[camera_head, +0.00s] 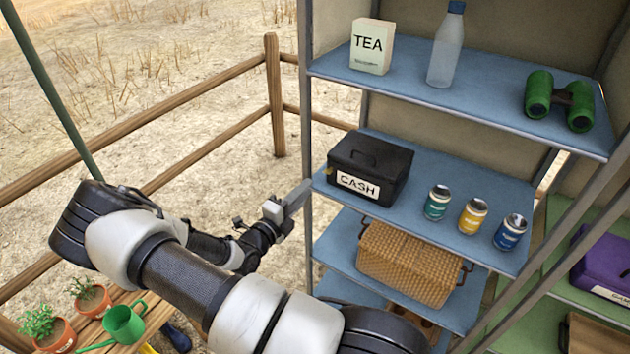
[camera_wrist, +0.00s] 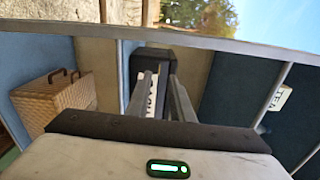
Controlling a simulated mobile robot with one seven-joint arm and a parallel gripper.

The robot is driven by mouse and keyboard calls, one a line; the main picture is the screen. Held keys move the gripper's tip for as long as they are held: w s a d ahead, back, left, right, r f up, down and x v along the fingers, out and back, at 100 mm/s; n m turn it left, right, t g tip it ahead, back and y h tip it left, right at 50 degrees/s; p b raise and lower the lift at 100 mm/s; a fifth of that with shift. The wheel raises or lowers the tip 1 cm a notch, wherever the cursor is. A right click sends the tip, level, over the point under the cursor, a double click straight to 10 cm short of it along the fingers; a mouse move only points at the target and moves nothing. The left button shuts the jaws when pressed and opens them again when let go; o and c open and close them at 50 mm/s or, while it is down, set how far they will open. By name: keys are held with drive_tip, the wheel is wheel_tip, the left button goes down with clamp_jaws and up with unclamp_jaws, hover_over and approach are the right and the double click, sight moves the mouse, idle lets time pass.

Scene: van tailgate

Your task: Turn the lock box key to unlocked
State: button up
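The lock box is a black box labelled CASH (camera_head: 370,170). It sits at the left end of the middle blue shelf with its lid closed. My gripper (camera_head: 300,193) is just left of and in front of the box, near the shelf's left post, apart from the box. In the wrist view the picture is turned sideways. There the two fingers of my gripper (camera_wrist: 160,82) point at the box (camera_wrist: 160,53), with a gap between them showing part of its white label. The gripper is open and empty.
The metal shelf post (camera_head: 307,150) stands close to my gripper. Several cans (camera_head: 473,216) stand right of the box. A wicker basket (camera_head: 408,262) is on the shelf below; a tea carton (camera_head: 371,46), bottle (camera_head: 446,45) and green binoculars (camera_head: 560,100) are above.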

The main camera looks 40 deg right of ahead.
drive_tip(key=v, duration=0.8)
